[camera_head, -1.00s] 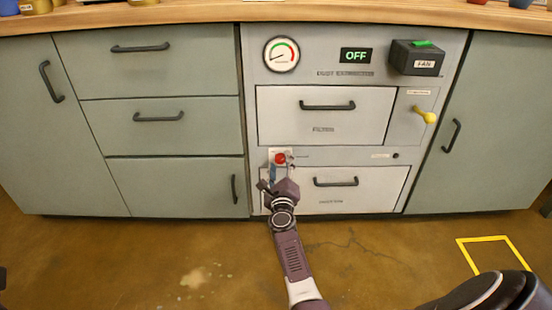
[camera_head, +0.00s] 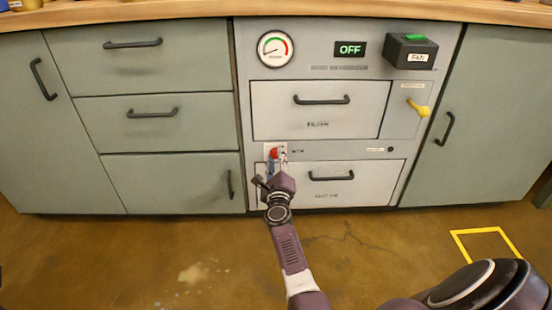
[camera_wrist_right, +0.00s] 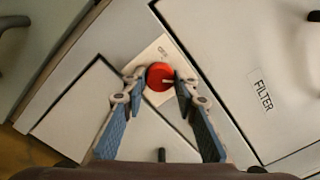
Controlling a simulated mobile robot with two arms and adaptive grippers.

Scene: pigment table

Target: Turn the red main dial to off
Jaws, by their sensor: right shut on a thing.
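The red main dial (camera_head: 274,154) sits on a pale plate (camera_head: 269,148) low on the left of the grey panel. It also shows in the right wrist view (camera_wrist_right: 159,75), with a light pointer line on its face. My right gripper (camera_head: 277,163) is at the dial from below. In the right wrist view my right gripper (camera_wrist_right: 158,84) has one fingertip on each side of the dial and is shut on it. Part of the dial's rim is hidden by the fingertips. My left gripper is not in view.
A display (camera_head: 350,49) on the panel reads OFF, beside a round gauge (camera_head: 275,49) and a black FAN box (camera_head: 411,52). A yellow lever (camera_head: 419,108) is at the right. Drawer handles (camera_head: 331,176) stick out near the dial.

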